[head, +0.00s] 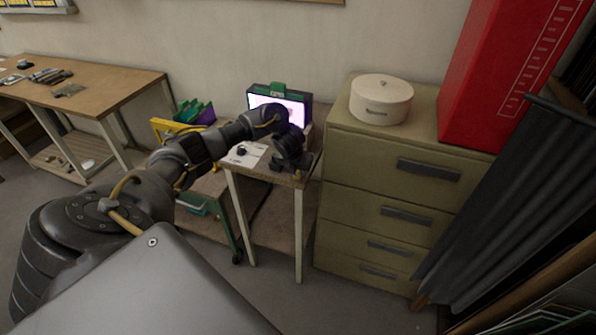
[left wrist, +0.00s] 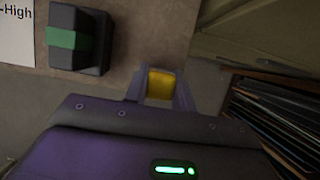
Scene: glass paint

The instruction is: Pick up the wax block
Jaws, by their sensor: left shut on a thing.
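The wax block (left wrist: 160,85) shows as a yellow piece between the fingers of my left gripper (left wrist: 160,92) in the left wrist view. The gripper is shut on it, over the edge of the small table (left wrist: 125,50). In the head view my left gripper (head: 294,168) points down at the right front of that table, and its own wrist hides the block. I cannot tell whether the block touches the tabletop. My right gripper is not in view.
A white paper (head: 248,155) with a small dark item lies on the small table, before a lit screen (head: 290,105). A black block with a green band (left wrist: 68,40) sits near the gripper. A drawer cabinet (head: 385,200) with a round box (head: 381,98) stands close on the right.

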